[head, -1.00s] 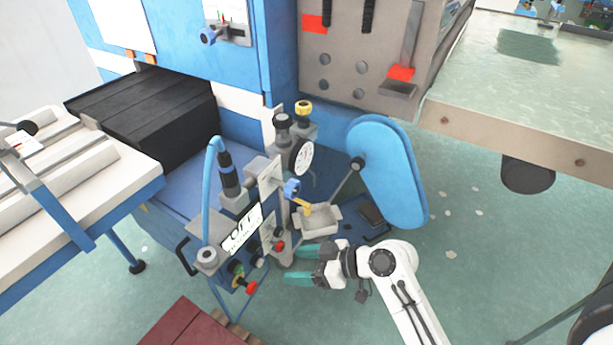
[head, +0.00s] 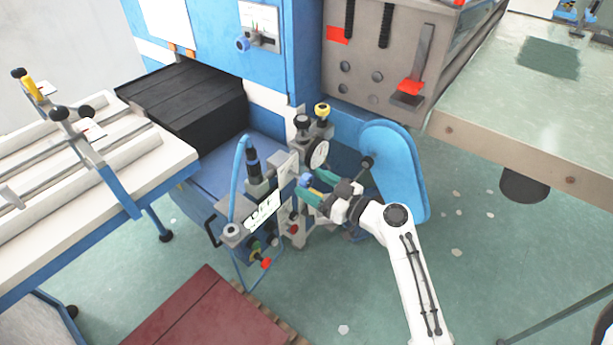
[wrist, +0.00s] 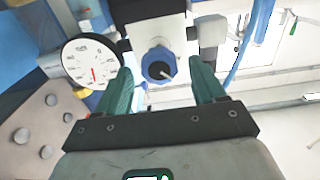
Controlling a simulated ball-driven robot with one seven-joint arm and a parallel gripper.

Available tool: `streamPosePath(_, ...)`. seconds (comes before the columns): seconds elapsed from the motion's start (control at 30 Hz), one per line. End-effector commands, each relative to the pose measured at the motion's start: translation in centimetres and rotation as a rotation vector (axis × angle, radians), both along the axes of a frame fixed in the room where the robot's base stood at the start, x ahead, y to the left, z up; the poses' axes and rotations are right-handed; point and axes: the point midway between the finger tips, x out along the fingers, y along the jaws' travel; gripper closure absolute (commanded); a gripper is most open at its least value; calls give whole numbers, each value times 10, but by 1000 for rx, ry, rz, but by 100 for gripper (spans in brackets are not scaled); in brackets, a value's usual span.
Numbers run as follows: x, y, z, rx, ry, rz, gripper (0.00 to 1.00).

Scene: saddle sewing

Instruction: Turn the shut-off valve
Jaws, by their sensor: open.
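A blue round knob with a dark centre, seemingly the shut-off valve, sits on the grey unit in the head view (head: 305,180). It faces the camera in the wrist view (wrist: 158,62). My gripper (head: 311,187) is open, its two teal fingers pointing at the knob. In the wrist view my gripper (wrist: 158,82) has one finger on each side of the knob, with gaps left and right. Whether the fingertips reach past the knob's face is unclear. The brass-coloured part below the knob is mostly hidden by the fingers.
A round pressure gauge (wrist: 92,63) is close by the left finger. A blue hose (wrist: 245,45) runs at the right. A dark red platform (head: 205,310) lies in front.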

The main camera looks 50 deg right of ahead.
Motion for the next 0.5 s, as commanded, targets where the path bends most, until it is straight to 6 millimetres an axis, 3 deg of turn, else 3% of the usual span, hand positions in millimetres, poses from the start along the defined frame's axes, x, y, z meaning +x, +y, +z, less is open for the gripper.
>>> streamPosePath(0.2, 22, 1, 0, 1, 1, 1, 31)
streamPosePath(0.5, 26, 1, 0, 0, 1, 0, 31)
